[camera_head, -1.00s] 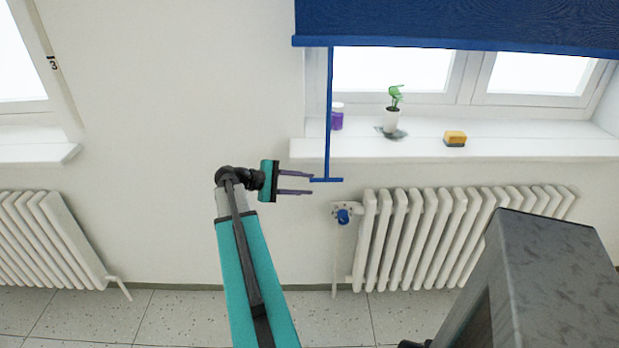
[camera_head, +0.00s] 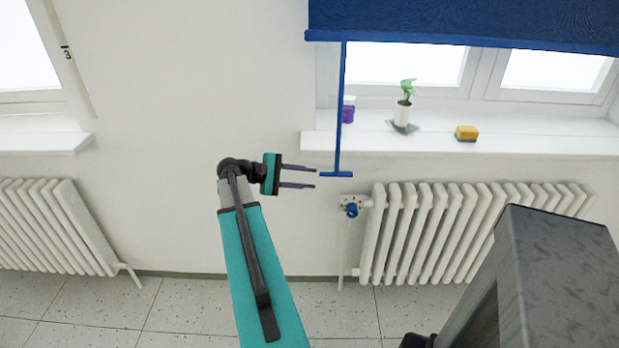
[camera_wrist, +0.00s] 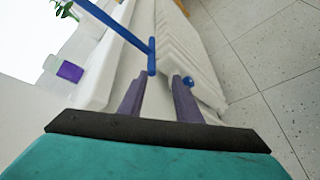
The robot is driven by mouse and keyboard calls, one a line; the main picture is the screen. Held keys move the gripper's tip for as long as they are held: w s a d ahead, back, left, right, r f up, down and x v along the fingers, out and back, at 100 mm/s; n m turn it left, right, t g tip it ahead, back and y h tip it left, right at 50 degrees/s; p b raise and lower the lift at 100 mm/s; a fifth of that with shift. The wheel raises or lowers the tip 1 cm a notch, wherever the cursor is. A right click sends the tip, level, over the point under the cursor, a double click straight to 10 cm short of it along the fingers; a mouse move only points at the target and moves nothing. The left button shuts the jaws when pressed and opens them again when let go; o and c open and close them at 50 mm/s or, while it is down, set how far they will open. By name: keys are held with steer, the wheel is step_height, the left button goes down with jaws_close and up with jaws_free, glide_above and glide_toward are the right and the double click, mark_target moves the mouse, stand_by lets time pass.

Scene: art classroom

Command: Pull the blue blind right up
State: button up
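The blue blind (camera_head: 460,22) hangs over the upper part of the right window, with bright glass showing below its lower edge. A blue pull rod (camera_head: 343,105) hangs from its left end and ends in a short crossbar handle (camera_head: 336,174). In the wrist view the handle (camera_wrist: 152,56) lies just beyond the fingertips, near the left finger. My gripper (camera_head: 315,177) is open and empty, its two fingers pointing right. In the head view the fingertips stop just left of the handle. The wrist view shows the gap between the fingers (camera_wrist: 160,82) with nothing in it.
The sill (camera_head: 450,141) holds a potted plant (camera_head: 403,112), a purple-and-white jar (camera_head: 348,110) and a yellow sponge (camera_head: 466,132). A white radiator (camera_head: 430,230) with a blue valve knob (camera_head: 352,210) stands below. Bare wall lies left of my gripper.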

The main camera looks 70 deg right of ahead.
steer(key=f+p+v, duration=0.1)
steer(key=p+v, duration=0.2)
steer(key=v, duration=1.1)
steer(key=shift+a+f+p, duration=0.25)
steer(key=shift+a+p, duration=0.05)
stand_by(1.5)
steer(key=shift+w+r, duration=0.1)
steer(key=shift+w, duration=0.05)
stand_by(0.6)
steer(key=w+a+f+n+t+y, duration=0.2)
steer(key=a+f+t, duration=0.1)
steer(key=a+f, duration=1)
steer(key=w+a+f+n+t+y, duration=0.1)
steer(key=w+a+f+n+t, duration=0.1)
steer(key=a+f, duration=1.1)
steer(key=s+a+f+y, duration=0.2)
steer(key=s+a+f, duration=0.2)
steer(key=a, duration=0.5)
steer(key=s+a+f+y, duration=0.2)
steer(key=s+a+f, duration=0.3)
steer(key=a+f, duration=0.3)
steer(key=s+a+f+y, duration=0.2)
steer(key=s+a+f, duration=0.3)
steer(key=a, duration=0.5)
steer(key=shift+f+m, duration=0.3)
steer(key=shift+f, duration=0.35)
steer(key=shift+a, duration=0.1)
